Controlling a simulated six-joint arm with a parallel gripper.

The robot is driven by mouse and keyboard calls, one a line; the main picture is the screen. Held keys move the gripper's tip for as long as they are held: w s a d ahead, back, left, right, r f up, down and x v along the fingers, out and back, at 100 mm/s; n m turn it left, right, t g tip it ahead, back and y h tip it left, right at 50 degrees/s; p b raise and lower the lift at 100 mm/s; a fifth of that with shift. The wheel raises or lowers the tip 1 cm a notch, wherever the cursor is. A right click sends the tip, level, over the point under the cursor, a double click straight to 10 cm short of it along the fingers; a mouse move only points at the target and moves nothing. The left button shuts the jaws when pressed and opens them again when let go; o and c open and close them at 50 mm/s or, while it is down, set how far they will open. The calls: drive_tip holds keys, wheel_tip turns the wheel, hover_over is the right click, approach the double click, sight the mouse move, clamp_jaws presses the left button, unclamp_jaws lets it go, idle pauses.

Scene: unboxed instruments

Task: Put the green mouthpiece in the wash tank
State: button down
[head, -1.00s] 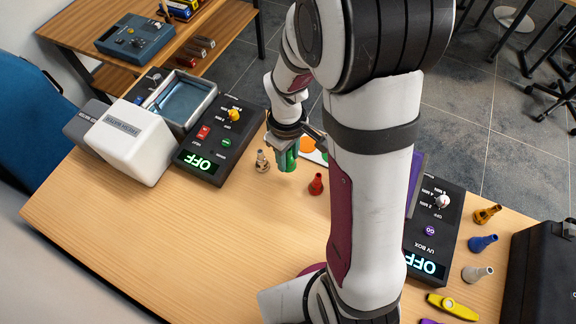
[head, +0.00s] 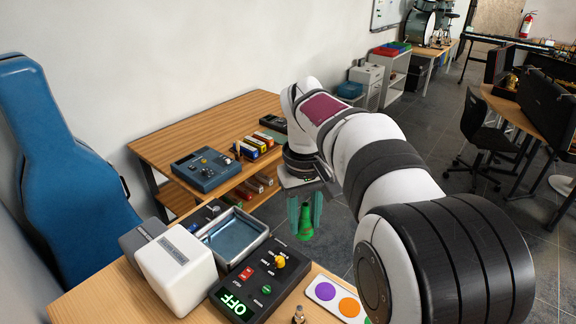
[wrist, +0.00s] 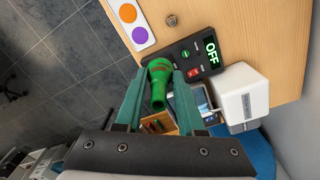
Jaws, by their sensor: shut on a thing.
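The green mouthpiece (head: 305,222) is held between the two teal fingers of my gripper (head: 305,212), well above the table. In the wrist view the green mouthpiece (wrist: 159,82) sits between the fingers of my gripper (wrist: 158,88). The wash tank is an open grey basin (head: 236,240) with blue liquid, behind its black control panel (head: 258,284), which reads OFF. In the head view my gripper is to the right of the tank, not over it. In the wrist view the tank (wrist: 206,100) is partly hidden behind a finger.
A white box (head: 178,272) stands left of the tank. A card with coloured dots (head: 338,300) lies right of the panel, and a metallic mouthpiece (head: 298,315) stands near the panel. Another wooden table (head: 165,140) behind carries a blue-grey device (head: 206,168).

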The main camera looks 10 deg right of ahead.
drive_tip(key=w+a+f+n, duration=0.4)
drive_tip(key=w+a, duration=0.1)
drive_tip(key=w, duration=0.2)
drive_tip(key=w+a+f+n, duration=0.4)
drive_tip(key=w+a, duration=0.1)
drive_tip(key=w, duration=0.2)
drive_tip(key=shift+w+a+f+n+t+y, duration=0.4)
drive_tip(key=shift+a+f+n, duration=0.95)
drive_tip(key=shift+f, duration=1.35)
drive_tip(key=shift+w+a+f+n+y, duration=0.15)
drive_tip(key=shift+w+a+f+n, duration=0.5)
drive_tip(key=shift+a+f+n, duration=1.4)
drive_tip(key=shift+w+a+f+n+t+y, duration=0.25)
drive_tip(key=shift+w+a+f, duration=0.5)
drive_tip(key=shift+f, duration=2.65)
drive_tip(key=shift+s+a+f, duration=0.2)
drive_tip(key=shift+s+f, duration=0.05)
drive_tip(key=shift+f, duration=0.2)
drive_tip(key=shift+c, duration=2.2)
unclamp_jaws()
